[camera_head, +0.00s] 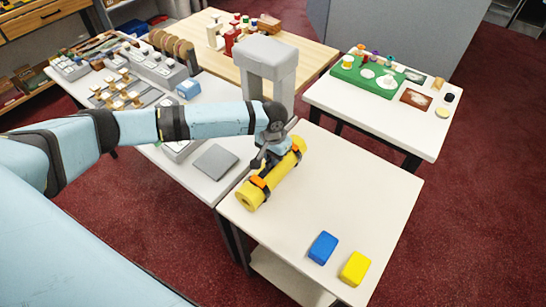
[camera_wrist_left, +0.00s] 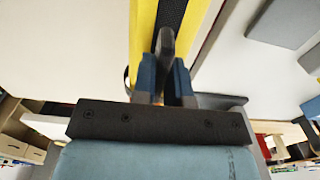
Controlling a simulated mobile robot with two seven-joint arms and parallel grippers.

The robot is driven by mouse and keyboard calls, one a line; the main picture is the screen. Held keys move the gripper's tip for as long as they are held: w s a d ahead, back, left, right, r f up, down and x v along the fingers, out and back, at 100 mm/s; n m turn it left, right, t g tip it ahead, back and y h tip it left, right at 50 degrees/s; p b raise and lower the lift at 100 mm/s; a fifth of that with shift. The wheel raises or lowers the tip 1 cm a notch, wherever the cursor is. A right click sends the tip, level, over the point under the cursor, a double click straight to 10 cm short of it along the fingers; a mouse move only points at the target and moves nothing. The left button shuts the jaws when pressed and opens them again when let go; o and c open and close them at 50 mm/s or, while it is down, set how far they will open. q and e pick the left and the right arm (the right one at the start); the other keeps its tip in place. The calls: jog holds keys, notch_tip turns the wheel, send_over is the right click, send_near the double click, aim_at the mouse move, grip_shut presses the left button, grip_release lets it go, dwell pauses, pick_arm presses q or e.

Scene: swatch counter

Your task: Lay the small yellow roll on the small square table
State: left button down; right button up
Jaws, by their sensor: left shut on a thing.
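The yellow roll (camera_head: 250,194) is a thick cylinder with dark bands and small orange parts. It lies lengthwise at the left edge of the near white table (camera_head: 370,195). I cannot tell whether it touches the top or hangs just above it. My left gripper (camera_head: 266,166) reaches it from the left and is shut on the dark strap or handle along its upper side. In the left wrist view the yellow roll (camera_wrist_left: 143,35) runs up from between the left gripper's fingers (camera_wrist_left: 165,82). My right gripper is not in view.
A blue block (camera_head: 323,247) and a yellow block (camera_head: 355,268) sit at the near table's front. A grey arch (camera_head: 266,62) stands behind the roll. A flat grey square (camera_head: 214,161) lies on the left table. Another white table (camera_head: 388,130) holds a green board (camera_head: 368,77).

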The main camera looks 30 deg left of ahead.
pick_arm(q)
jog(key=shift+f, duration=0.4)
jog(key=shift+f, duration=0.1)
jog(key=c, duration=1.1)
grip_release()
jog(key=shift+c, duration=0.2)
